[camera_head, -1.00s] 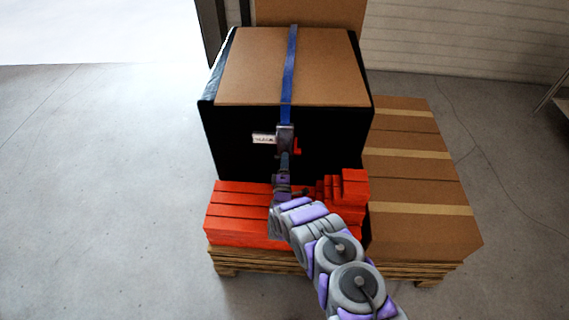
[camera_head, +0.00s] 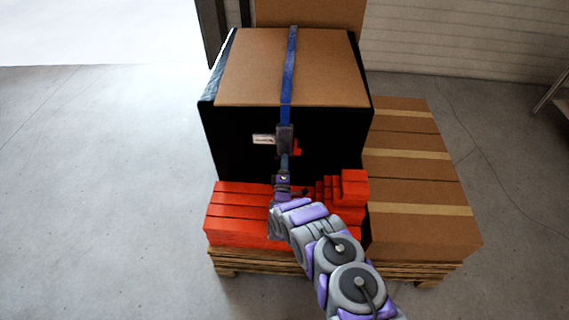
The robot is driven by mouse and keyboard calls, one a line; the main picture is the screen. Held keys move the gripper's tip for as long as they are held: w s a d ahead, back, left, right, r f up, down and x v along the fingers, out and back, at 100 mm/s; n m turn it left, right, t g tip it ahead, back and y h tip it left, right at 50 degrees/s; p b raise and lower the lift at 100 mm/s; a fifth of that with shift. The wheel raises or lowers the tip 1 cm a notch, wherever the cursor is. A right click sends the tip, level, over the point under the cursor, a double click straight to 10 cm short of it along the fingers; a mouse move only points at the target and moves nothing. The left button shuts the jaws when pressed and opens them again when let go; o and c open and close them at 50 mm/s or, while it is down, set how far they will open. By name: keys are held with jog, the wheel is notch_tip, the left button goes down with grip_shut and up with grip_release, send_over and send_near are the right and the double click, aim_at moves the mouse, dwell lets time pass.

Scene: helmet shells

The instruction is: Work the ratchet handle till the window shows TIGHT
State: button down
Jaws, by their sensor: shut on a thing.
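A blue strap (camera_head: 290,70) runs over the top of a cardboard-topped black load and down its front to a dark ratchet (camera_head: 285,138). A small white window plate (camera_head: 263,139) sits just left of the ratchet; its lettering is too small and blurred to read. A small red part (camera_head: 297,148) shows at the ratchet's right. My gripper (camera_head: 284,164) is just below the ratchet, shut on the handle. The handle itself is mostly hidden by my gripper and wrist.
Red blocks (camera_head: 235,215) are stacked below the load, with a stepped red pile (camera_head: 354,186) at right, close to my forearm. Cardboard boxes (camera_head: 415,180) stand on the right. All rest on a wooden pallet (camera_head: 430,272). The floor at left (camera_head: 100,190) is clear.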

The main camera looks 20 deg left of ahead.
jog(key=shift+s+f, duration=0.15)
jog(key=s+d+r+g+h+p, duration=0.2)
jog(key=s+r+g+p, duration=0.7)
jog(key=p, duration=0.4)
jog(key=shift+s+r+g+h+p, duration=0.3)
jog(key=shift+r+g+p, duration=0.1)
jog(key=shift+r+g, duration=0.6)
jog(key=shift+w+d, duration=0.1)
jog(key=shift+w, duration=0.05)
jog(key=c, duration=1)
grip_release()
jog(key=shift+f, duration=0.1)
jog(key=p+v, duration=0.1)
jog(key=v, duration=1.6)
jog(key=shift+p, duration=0.3)
